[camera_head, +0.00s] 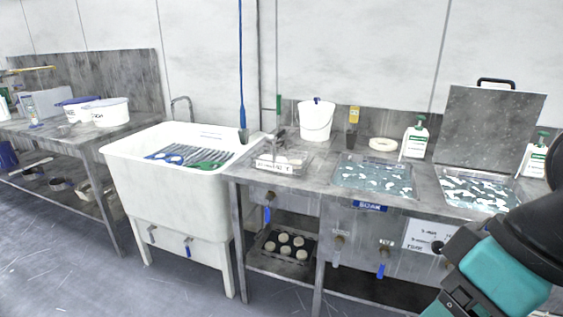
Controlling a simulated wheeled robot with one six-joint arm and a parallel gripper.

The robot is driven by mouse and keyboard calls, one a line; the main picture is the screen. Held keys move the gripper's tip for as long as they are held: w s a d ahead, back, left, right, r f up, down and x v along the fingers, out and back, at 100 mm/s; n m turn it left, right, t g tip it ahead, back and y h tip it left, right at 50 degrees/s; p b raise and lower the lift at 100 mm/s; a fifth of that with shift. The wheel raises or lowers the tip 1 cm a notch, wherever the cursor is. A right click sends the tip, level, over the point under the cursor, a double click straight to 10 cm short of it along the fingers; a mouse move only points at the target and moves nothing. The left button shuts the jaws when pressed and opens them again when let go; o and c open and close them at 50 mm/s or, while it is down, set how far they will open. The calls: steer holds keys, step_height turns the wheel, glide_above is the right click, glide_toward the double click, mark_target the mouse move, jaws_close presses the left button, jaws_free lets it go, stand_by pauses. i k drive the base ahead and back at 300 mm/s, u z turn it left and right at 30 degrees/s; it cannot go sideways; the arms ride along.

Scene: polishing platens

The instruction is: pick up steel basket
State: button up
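My arm's teal and black links show at the lower right, well apart from the basket. My gripper's fingertips are not in the picture.
The white sink (170,204) has a ribbed board inside. Floor (180,290) in front is clear.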

mark_target(273, 165)
steer(key=u, duration=0.3)
steer(key=i, duration=2.2)
steer(key=u, duration=0.3)
